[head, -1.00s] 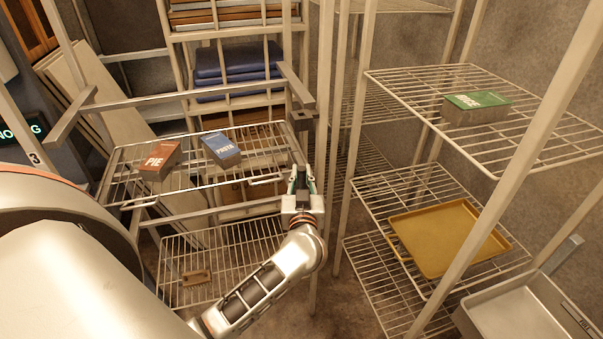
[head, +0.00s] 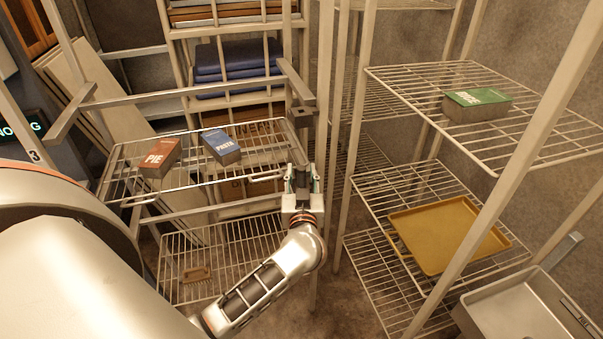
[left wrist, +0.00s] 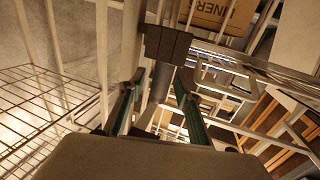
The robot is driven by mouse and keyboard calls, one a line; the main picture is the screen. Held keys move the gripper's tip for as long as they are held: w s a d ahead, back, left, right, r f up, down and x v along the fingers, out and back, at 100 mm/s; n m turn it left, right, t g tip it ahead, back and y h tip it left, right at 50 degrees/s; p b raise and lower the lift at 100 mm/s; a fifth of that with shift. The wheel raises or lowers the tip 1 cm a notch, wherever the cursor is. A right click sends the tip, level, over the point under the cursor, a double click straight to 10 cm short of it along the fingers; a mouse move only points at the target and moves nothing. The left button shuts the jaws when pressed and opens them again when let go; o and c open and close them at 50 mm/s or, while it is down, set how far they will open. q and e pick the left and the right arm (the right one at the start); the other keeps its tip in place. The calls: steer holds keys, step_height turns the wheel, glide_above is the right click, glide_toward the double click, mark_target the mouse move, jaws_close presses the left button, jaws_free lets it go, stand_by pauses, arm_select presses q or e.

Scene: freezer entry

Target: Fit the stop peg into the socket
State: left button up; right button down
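The stop peg is a dark grey cylinder (left wrist: 160,82), its far end against or just at the dark block in the left wrist view. It also shows between my fingers in the head view (head: 301,170). The dark block (left wrist: 167,44), which looks like the socket, is at the end of the pale rail beside the rack; it also shows in the head view (head: 302,117). How deep the peg sits is hidden. My left gripper (head: 302,183) is open, with green-edged fingers either side of the peg and small gaps showing. My right gripper is not in view.
A wire shelf (head: 190,185) at left holds a PIE box (head: 159,158) and a PASTA box (head: 221,146); a brush (head: 196,274) lies below. The right-hand rack holds a green-topped box (head: 477,104) and a yellow tray (head: 447,236). A pale post (head: 345,150) stands close right of my gripper.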

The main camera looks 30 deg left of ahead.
arm_select(q)
steer(key=shift+s, duration=0.1)
steer(key=v, duration=1.1)
steer(key=shift+s+d, duration=0.25)
steer(key=shift+d, duration=0.1)
steer(key=shift+r, duration=0.1)
